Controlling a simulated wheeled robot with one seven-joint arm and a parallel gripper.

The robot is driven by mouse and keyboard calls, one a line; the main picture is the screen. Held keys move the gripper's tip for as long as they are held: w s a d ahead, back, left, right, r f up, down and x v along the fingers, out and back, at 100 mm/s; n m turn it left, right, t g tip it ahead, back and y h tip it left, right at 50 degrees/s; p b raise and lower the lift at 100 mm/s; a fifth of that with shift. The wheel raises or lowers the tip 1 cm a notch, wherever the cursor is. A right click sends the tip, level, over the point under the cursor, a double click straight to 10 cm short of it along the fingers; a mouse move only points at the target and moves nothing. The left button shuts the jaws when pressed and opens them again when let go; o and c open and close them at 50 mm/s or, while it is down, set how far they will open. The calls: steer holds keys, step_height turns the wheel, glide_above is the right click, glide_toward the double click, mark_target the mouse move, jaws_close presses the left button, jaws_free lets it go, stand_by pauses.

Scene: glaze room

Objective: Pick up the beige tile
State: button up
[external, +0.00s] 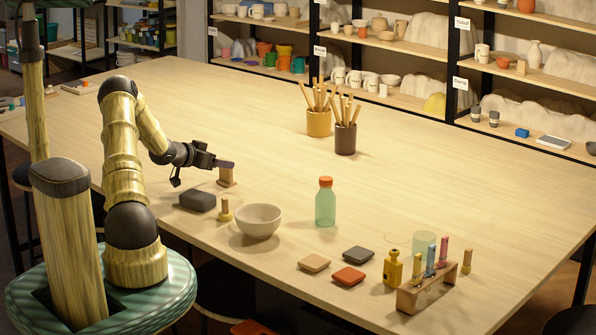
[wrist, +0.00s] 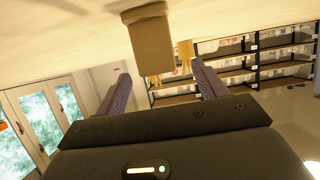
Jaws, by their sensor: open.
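The beige tile (external: 314,263) lies flat on the table, left of an orange-red tile (external: 348,276) and a dark grey tile (external: 358,254). My gripper (external: 230,164) is up and to the left of the beige tile, low over the table and pointing right. In the wrist view my gripper (wrist: 161,72) is open, its two fingers apart with nothing held. A brown wooden block (wrist: 150,42) shows ahead between the fingers; it seems to be the small wooden piece (external: 227,178) by my gripper. The wrist view does not show the beige tile.
A grey bowl (external: 259,220), a dark block (external: 198,200) and a wooden stamp (external: 225,212) lie between my arm and the tiles. A green bottle (external: 325,203) stands behind the tiles. A yellow bottle (external: 392,268) and a wooden rack (external: 427,288) stand to their right.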

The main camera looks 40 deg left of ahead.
steer(key=shift+w, duration=0.1)
steer(key=shift+p+x, duration=0.85)
steer(key=shift+x, duration=1.8)
steer(key=shift+d+r, duration=0.1)
steer(key=shift+d, duration=0.05)
steer(key=c, duration=1.1)
steer(key=shift+r, duration=0.1)
step_height(320, 180, up, 10)
steer(key=shift+f, duration=0.1)
